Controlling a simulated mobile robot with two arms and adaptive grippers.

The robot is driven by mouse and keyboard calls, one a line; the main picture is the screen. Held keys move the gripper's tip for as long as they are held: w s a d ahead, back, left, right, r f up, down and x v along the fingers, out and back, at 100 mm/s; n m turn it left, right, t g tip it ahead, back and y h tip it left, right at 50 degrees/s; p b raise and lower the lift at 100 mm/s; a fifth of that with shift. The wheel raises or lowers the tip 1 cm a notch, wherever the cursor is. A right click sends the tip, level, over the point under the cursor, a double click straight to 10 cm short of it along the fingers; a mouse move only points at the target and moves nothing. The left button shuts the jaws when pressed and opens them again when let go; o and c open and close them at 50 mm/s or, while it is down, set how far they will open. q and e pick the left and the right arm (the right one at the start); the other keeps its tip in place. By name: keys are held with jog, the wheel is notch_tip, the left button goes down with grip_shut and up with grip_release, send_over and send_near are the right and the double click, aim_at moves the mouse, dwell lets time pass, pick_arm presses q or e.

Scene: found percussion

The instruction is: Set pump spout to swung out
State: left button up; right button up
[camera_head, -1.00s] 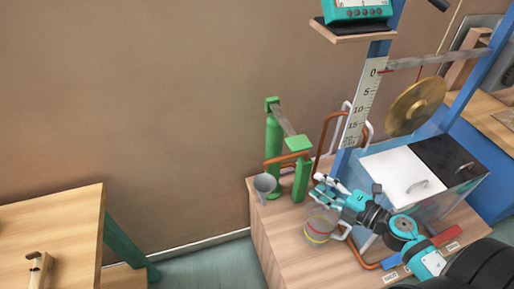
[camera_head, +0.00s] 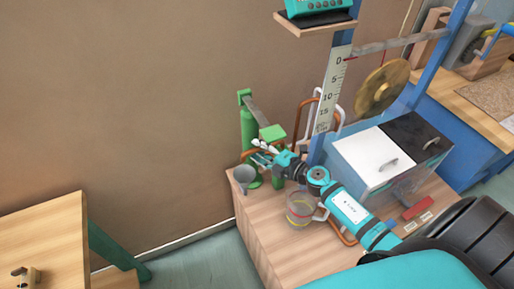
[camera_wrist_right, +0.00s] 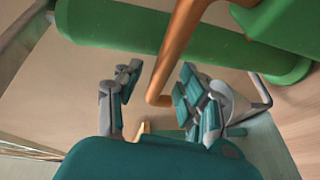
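The green hand pump (camera_head: 249,130) stands on the wooden bench, with a grey lever on top. Its copper spout (camera_head: 247,154) points left over a grey funnel (camera_head: 243,174); my right gripper partly covers it in the head view. My right gripper (camera_head: 262,153) is at the spout. In the right wrist view, the gripper (camera_wrist_right: 155,98) is open, with the bent end of the copper spout (camera_wrist_right: 168,75) between its fingers. Gaps show on both sides, so it is not clamped. The funnel (camera_wrist_right: 236,104) shows behind the right-hand finger. My left gripper is out of view.
A clear jug (camera_head: 299,209) with coloured bands stands just below my right arm. A tank with white and black lids (camera_head: 380,160), a scale post (camera_head: 331,92) and a brass disc (camera_head: 382,88) are to the right. Another wooden table (camera_head: 45,240) is at lower left.

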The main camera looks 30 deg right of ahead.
jog(key=shift+w+a+f, duration=0.1)
jog(key=shift+w+a, duration=0.15)
jog(key=shift+w, duration=0.35)
grip_shut()
